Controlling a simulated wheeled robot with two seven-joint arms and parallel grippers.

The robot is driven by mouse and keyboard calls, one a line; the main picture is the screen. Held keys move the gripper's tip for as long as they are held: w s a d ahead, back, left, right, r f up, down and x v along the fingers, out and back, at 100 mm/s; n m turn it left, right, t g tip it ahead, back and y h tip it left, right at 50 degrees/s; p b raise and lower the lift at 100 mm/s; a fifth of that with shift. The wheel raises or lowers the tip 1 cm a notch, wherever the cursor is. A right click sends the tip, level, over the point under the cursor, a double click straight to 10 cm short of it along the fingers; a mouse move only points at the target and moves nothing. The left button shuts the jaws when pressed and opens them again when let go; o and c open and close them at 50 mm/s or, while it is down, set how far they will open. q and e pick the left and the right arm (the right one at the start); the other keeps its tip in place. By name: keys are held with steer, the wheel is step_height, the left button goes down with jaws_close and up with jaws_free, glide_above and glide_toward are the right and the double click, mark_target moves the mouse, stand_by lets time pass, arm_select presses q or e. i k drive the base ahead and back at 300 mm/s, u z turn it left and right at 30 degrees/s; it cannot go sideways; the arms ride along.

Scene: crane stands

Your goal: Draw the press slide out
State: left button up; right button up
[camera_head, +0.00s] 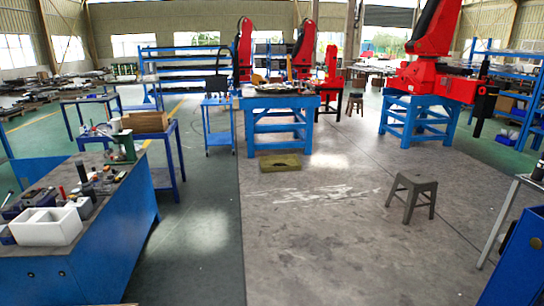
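I cannot make out a press slide for certain. A small green upright device (124,147) stands at the back end of the blue workbench (110,240) on the left. It could be a press, but it is too small to tell, and no slide can be picked out on it. Neither of my grippers shows in the head view.
A white open box (46,226) and several small tools lie on the left bench. A grey stool (412,197) stands on the floor at right. A blue cabinet (518,262) is at the lower right. Red robot arms stand on blue bases behind.

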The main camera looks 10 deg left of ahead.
mark_target(124, 158)
steer(key=u, duration=0.35)
steer(key=i, duration=1.95)
steer(key=u, duration=1.2)
steer(key=i, duration=2.3)
steer(key=u, duration=0.6)
